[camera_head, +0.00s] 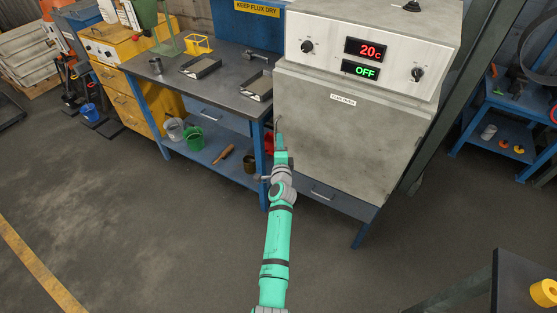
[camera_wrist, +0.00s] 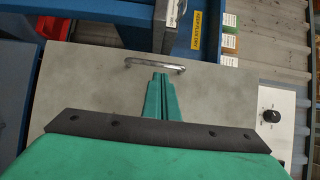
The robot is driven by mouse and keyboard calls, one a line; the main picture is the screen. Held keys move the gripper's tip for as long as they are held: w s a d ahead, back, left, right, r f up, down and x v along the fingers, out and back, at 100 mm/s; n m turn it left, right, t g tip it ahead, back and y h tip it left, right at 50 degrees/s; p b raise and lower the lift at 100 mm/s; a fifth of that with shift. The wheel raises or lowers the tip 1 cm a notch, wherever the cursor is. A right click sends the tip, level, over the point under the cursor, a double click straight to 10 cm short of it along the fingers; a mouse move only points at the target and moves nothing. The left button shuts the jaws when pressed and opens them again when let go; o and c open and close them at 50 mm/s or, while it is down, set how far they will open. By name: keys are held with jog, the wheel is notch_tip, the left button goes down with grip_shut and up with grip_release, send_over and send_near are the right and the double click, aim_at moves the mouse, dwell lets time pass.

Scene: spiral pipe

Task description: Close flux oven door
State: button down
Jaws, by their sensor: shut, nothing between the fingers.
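The flux oven (camera_head: 375,32) stands on the blue-framed bench, with a grey panel above its door. The grey door (camera_head: 350,130) looks shut or nearly shut; I cannot tell if a narrow gap is left. In the wrist view the door (camera_wrist: 85,85) fills the middle, with its metal bar handle (camera_wrist: 155,63) near the edge farthest from me. My gripper (camera_head: 279,125) is at the door's left edge in the head view. In the wrist view my gripper (camera_wrist: 160,76) has its green fingers together and empty, their tips just short of the handle. I cannot tell whether they touch the door.
The workbench top (camera_head: 220,90) left of the oven holds dark trays (camera_head: 201,66). A green bucket (camera_head: 193,137) stands on its lower shelf. A drawer (camera_head: 330,195) is below the oven. A dark table (camera_head: 525,285) is at the lower right. The floor in front is clear.

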jog(key=s+d+f+n, duration=0.2)
jog(key=s+f+n, duration=0.1)
jog(key=s, duration=1.1)
jog(key=s+d+f+n+g, duration=0.1)
jog(key=s+d+f+n, duration=0.2)
jog(key=s, duration=1.1)
jog(key=s+d+f+n, duration=0.1)
jog(key=s+f+n, duration=0.25)
jog(key=s, duration=1.05)
jog(key=s+a+r+n, duration=0.2)
jog(key=s+r, duration=0.1)
jog(key=s, duration=0.5)
jog(key=s+a+r+n+g, duration=0.1)
jog(key=s+a+r+n, duration=0.1)
jog(key=s, duration=0.7)
jog(key=s+a+r+n, duration=0.2)
jog(key=s+r+n, duration=0.2)
jog(key=s+r, duration=0.2)
jog(key=shift+s+r+h, duration=0.15)
jog(key=shift+s+h, duration=0.15)
jog(key=shift+s, duration=0.85)
jog(key=shift+w, duration=0.1)
